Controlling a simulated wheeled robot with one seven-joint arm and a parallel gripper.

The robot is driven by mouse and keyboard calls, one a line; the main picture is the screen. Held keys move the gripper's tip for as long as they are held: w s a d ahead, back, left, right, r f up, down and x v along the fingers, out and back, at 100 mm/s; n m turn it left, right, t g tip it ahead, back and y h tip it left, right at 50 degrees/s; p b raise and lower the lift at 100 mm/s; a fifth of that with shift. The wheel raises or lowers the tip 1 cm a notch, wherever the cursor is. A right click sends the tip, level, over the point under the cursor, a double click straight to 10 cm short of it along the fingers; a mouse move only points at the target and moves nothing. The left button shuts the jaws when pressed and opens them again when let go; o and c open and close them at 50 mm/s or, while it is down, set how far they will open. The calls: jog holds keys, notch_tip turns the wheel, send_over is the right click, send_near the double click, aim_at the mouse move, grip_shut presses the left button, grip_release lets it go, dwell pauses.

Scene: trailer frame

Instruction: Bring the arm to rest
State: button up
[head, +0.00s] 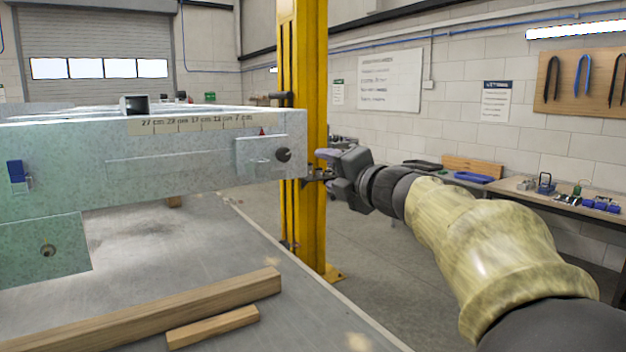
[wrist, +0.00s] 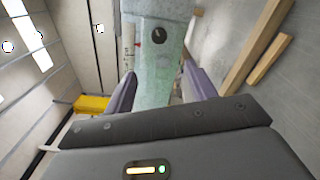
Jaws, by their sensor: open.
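My gripper (head: 317,166) is at the right end of the galvanised trailer frame (head: 200,172) in the head view, with my arm reaching in from the lower right. In the wrist view, my gripper (wrist: 160,72) has its two purple fingers well apart with nothing held between them. The frame's end (wrist: 158,62) shows between and beyond the fingers. A dark round fitting (head: 283,155) is on the frame's end face; it also shows in the wrist view (wrist: 158,36). I cannot tell whether a finger touches the frame.
A yellow post (head: 312,235) stands just behind my gripper. Wooden beams (head: 170,310) lie on the grey surface at the lower left. A workbench (head: 530,196) with tools runs along the right wall. Open floor (head: 400,260) lies below my arm.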

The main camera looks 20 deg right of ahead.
notch_tip(320, 180, down, 21)
jog(key=s+m+g+h+p, duration=0.3)
jog(key=m+g+h, duration=0.25)
jog(key=m, duration=1.05)
jog(key=s+a+f+m+g, duration=0.2)
jog(key=s+f+m+g, duration=0.2)
jog(key=s+f, duration=0.5)
jog(key=s+a+f+m+g+p, duration=0.1)
jog(key=s+a+f+m+g, duration=0.2)
jog(key=s+f, duration=0.6)
jog(key=s+m+g, duration=0.1)
jog(key=m+g, duration=0.1)
jog(key=m, duration=0.1)
jog(key=shift+s+a, duration=0.3)
jog(key=shift+s, duration=0.1)
jog(key=shift+f, duration=0.1)
